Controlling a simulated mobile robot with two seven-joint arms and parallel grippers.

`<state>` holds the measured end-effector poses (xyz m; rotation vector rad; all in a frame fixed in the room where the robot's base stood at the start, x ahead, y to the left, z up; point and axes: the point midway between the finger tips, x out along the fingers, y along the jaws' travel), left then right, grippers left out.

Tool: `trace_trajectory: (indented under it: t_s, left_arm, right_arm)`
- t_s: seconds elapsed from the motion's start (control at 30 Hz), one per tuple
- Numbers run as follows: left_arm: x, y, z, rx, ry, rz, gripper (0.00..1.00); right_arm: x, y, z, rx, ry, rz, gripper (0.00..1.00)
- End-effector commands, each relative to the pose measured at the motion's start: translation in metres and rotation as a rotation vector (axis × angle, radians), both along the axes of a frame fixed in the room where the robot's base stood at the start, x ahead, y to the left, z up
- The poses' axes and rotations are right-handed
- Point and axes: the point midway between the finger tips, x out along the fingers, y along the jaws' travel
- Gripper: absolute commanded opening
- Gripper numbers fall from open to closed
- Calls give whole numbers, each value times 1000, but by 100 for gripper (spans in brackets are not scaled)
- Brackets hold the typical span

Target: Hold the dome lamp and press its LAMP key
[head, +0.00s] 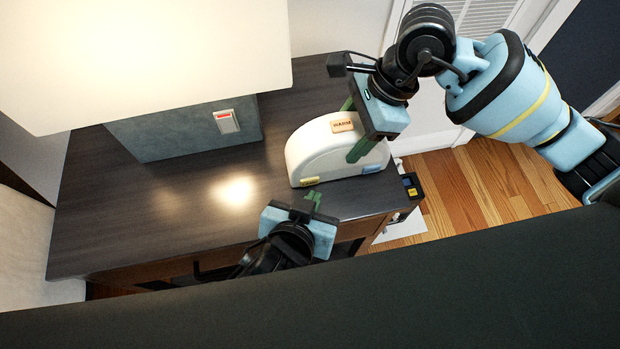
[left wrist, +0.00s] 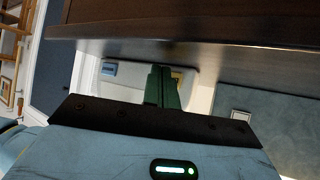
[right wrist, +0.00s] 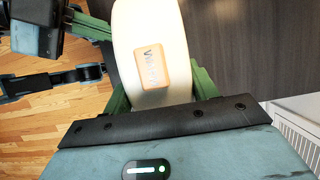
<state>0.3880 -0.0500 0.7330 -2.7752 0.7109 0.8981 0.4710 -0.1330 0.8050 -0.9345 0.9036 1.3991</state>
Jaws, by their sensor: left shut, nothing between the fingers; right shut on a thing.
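The dome lamp (head: 315,150) is a white half-round body standing on the dark desk. An orange key (head: 342,126) with lettering sits on its curved top, also seen in the right wrist view (right wrist: 149,68). Its front face has a yellow key (head: 309,181) at the lower left and a blue key (head: 372,169) at the lower right; their lettering is too small to read. My right gripper (head: 353,128) is shut on the lamp, one finger on each side. My left gripper (head: 313,196) is shut and empty in front of the yellow key. In the left wrist view its fingers partly hide the yellow key (left wrist: 178,77).
A large lamp with a white shade (head: 150,55) and a grey-blue block base (head: 175,130) carrying a red-and-white switch (head: 227,121) stands at the left of the desk (head: 130,215). The desk's middle is clear. Wooden floor (head: 470,190) lies to the right.

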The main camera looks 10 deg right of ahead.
Motion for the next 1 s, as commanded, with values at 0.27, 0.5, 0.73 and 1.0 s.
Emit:
trace_trajectory:
  t_s: [0.27,0.5,0.73,1.0]
  left_arm:
    - [0,0,0,0,0,0,0]
    - [6,0,0,-1,1,0,0]
    - [8,0,0,-1,0,-1,0]
    - [9,0,0,0,0,0,0]
  right_arm:
    - [0,0,1,2,-3,0,0]
    - [0,0,1,2,-3,0,0]
    - [0,0,1,2,-2,0,0]
    - [0,0,1,2,-2,0,0]
